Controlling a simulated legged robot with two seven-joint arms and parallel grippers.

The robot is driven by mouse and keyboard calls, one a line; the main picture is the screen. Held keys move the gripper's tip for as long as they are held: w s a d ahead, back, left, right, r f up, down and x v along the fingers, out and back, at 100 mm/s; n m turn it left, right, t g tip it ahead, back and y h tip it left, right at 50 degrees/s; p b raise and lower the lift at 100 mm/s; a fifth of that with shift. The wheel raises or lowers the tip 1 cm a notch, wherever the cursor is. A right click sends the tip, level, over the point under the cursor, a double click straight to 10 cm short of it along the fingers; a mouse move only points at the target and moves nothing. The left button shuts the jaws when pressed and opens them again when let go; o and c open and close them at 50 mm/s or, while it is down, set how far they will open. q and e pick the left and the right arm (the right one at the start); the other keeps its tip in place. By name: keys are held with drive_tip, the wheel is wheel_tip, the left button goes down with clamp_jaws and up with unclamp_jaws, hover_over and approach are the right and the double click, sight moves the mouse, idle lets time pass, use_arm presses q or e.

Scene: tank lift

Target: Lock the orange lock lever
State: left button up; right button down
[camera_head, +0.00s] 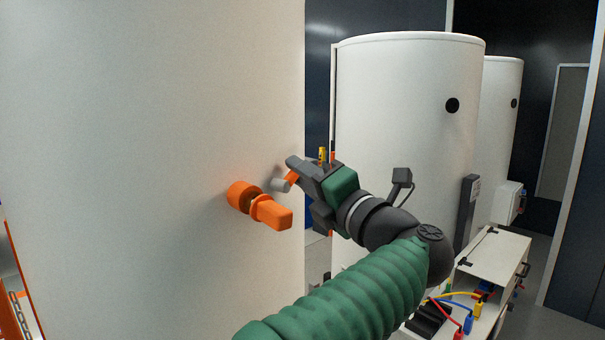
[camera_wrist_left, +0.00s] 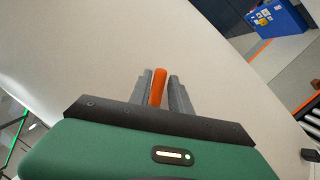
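The orange lock lever (camera_head: 292,175) is a small orange piece by a grey stub (camera_head: 281,185) on the side of the big white tank (camera_head: 150,150). My left gripper (camera_head: 298,168) is at the lever, and its dark fingers partly hide it. In the left wrist view the orange lever (camera_wrist_left: 158,87) stands between the two grey fingers of the left gripper (camera_wrist_left: 161,85). They lie close along both sides of it and look shut on it. My right gripper is in neither view.
A thick orange fitting (camera_head: 270,212) sticks out of the tank just below left of the lever, close to the gripper. A second white tank (camera_head: 405,120) stands behind. A white cart (camera_head: 495,250) with coloured cables stands at lower right.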

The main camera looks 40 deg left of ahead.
use_arm(q)
clamp_jaws()
drive_tip(key=shift+w+f+m+h, duration=0.15)
drive_tip(key=shift+f+m+h, duration=0.25)
drive_tip(key=shift+m, duration=0.7)
drive_tip(key=shift+o, duration=0.8)
unclamp_jaws()
drive_tip(key=shift+o, duration=1.2)
drive_tip(key=shift+w, duration=0.1)
